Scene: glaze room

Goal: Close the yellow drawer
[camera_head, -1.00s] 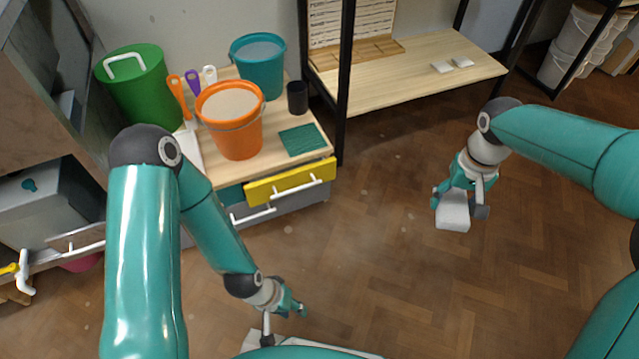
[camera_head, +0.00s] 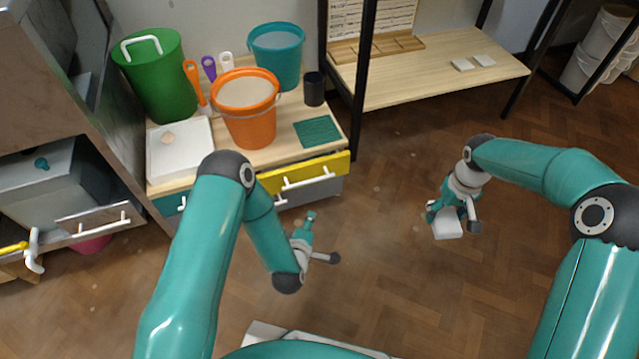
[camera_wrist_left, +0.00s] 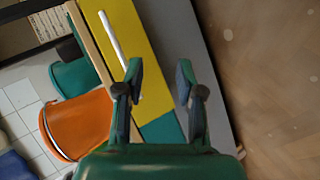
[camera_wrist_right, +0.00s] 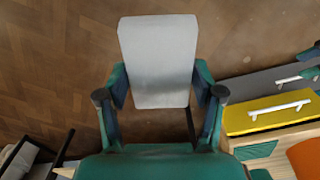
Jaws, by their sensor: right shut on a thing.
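The yellow drawer (camera_head: 325,168) is in the bench front, below the wooden top, with a white bar handle (camera_head: 306,179). How far it stands out is hard to tell. In the left wrist view its yellow front (camera_wrist_left: 150,65) and handle (camera_wrist_left: 112,40) lie beyond my left gripper's fingers. My left gripper (camera_head: 322,238) is open and empty, in front of the drawer and apart from it; its fingers are spread in the left wrist view (camera_wrist_left: 159,80). My right gripper (camera_head: 455,212) is shut on a pale block (camera_wrist_right: 158,60), over the floor to the right, away from the drawer.
A grey drawer (camera_head: 325,190) is below the yellow one, and a teal drawer (camera_head: 168,204) is to its left. The bench top holds an orange bucket (camera_head: 248,128), a teal bucket (camera_head: 277,62), a green bin (camera_head: 160,85) and a white tray (camera_head: 180,160). The floor between my grippers is clear.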

